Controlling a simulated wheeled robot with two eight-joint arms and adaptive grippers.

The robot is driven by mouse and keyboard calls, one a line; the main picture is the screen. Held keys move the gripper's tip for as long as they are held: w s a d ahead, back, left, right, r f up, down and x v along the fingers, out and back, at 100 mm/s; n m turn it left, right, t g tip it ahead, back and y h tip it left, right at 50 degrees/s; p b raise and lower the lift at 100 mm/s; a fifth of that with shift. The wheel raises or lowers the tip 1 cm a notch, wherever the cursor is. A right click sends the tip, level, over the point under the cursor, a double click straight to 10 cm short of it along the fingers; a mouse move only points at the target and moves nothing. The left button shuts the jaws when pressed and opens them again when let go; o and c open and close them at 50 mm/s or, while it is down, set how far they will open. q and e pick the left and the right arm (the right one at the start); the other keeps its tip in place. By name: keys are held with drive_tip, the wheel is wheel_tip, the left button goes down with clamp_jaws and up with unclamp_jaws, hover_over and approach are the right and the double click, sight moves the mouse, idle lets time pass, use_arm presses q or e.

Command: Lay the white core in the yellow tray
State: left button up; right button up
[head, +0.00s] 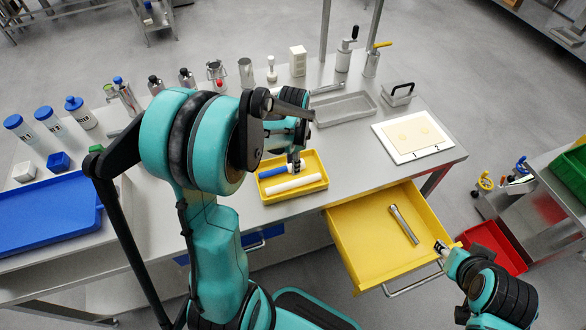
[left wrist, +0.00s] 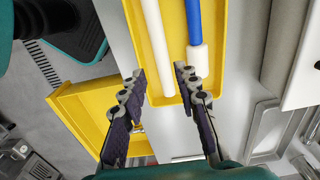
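The yellow tray (head: 262,192) stands on the metal bench. A long white rod, the white core (head: 293,185), lies in it along the near side. A blue rod with a white end (head: 272,172) lies beside it. Both also show in the left wrist view, as the white core (left wrist: 156,45) and the blue rod (left wrist: 194,22). My left gripper (head: 295,163) is over the tray; in the left wrist view (left wrist: 160,75) its fingers are apart, with nothing gripped. My right gripper (head: 441,248) is at the open drawer's front corner; its fingers are too small to read.
The yellow drawer (head: 360,252) is pulled out with a metal tool (head: 403,224) inside. A grey tray (head: 345,108), a white numbered board (head: 412,136) and a blue tray (head: 45,215) are on the bench. Bottles and jars line its back. A red bin (head: 492,247) is at right.

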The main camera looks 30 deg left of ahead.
use_arm(q)
drive_tip(key=s+d+r+n+t, duration=0.7)
drive_tip(key=s+d+r, duration=0.3)
drive_tip(key=r, duration=0.3)
drive_tip(key=shift+s+d+r+n+p, duration=0.15)
drive_tip(key=shift+s+d+n+p, duration=0.2)
drive_tip(key=shift+s+n, duration=0.15)
